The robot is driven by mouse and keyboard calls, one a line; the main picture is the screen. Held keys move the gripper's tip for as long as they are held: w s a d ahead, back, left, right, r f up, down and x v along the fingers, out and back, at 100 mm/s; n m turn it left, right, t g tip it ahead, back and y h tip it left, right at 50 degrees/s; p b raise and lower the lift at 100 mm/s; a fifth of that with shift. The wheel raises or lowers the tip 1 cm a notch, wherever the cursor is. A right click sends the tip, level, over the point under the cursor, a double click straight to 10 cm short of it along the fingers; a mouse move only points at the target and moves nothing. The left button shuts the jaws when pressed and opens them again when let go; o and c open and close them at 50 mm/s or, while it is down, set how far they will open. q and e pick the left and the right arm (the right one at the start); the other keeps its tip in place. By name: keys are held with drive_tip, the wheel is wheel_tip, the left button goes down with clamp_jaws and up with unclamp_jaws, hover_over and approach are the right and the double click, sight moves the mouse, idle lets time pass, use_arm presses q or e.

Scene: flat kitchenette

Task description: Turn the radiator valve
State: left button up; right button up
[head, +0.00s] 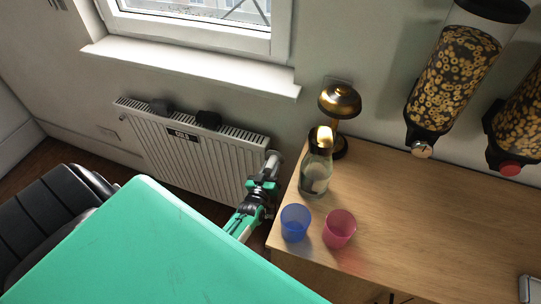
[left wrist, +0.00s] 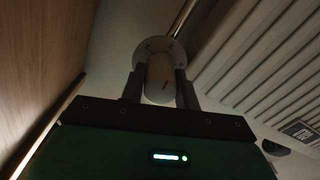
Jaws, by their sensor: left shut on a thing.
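The white radiator (head: 195,150) hangs on the wall below the window in the head view, with a dark label on its front. The radiator valve (head: 272,160) is a pale cylinder at its right end. My left gripper (head: 266,178) reaches up to the valve. In the left wrist view the valve (left wrist: 159,75) sits between the two dark fingers of the left gripper (left wrist: 159,88), which is shut on it. A round, marked disc shows behind the valve's end. My right gripper is not in view.
A wooden counter (head: 420,200) stands close to the right of the valve. On it are a glass bottle (head: 316,175), a blue cup (head: 295,222), a pink cup (head: 339,229) and a brass lamp (head: 340,103). Cereal dispensers (head: 455,75) hang above. A black seat (head: 50,215) is at left.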

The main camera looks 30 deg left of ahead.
use_arm(q)
drive_tip(key=m, duration=0.5)
drive_tip(key=shift+f+m, duration=0.1)
drive_tip(key=shift+m, duration=0.2)
drive_tip(key=m, duration=0.5)
drive_tip(key=shift+a+m, duration=0.1)
drive_tip(key=shift+m, duration=1.2)
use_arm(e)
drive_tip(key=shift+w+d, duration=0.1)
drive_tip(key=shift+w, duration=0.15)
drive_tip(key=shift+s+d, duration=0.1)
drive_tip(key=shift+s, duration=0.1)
use_arm(q)
drive_tip(key=o, duration=0.9)
drive_tip(key=shift+o, duration=0.4)
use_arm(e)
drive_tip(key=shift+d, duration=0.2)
